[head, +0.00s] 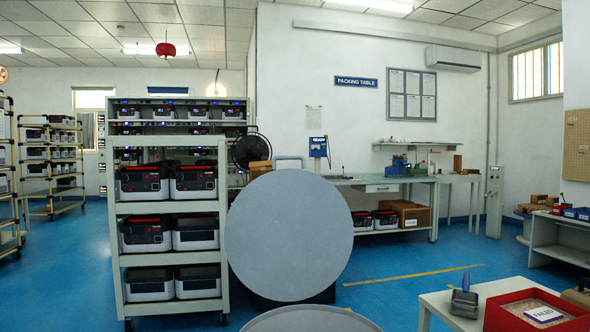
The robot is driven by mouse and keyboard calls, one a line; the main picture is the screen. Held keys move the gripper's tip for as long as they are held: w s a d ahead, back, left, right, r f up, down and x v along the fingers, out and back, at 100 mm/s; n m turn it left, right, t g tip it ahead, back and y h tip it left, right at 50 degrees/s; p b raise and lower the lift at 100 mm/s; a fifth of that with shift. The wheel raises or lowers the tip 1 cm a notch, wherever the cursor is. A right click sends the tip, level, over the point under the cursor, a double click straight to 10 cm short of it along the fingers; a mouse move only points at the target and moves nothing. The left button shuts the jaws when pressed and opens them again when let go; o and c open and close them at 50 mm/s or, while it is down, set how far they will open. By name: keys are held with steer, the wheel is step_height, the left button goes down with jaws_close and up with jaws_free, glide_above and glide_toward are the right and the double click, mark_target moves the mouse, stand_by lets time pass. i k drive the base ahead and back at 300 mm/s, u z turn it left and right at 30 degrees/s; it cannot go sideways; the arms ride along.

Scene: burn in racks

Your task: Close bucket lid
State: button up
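A large round flat grey disc (290,235), which looks like the bucket lid, stands nearly upright in the middle of the head view, its broad face toward me. At the bottom edge, below the disc, a rounded grey top with a paler rim (310,311) shows in part; I cannot tell whether it is the bucket. Something dark shows behind the disc's lower right edge, mostly hidden. My gripper is not in view.
A wheeled rack (124,262) with several black-and-white units stands left of the disc. A white table (436,300) with a red tray (497,316) is at the lower right. A long workbench (400,181) lines the back wall. Blue floor is clear between the two tables.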

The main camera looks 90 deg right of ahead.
mark_target(289, 234)
steer(key=z, duration=1.75)
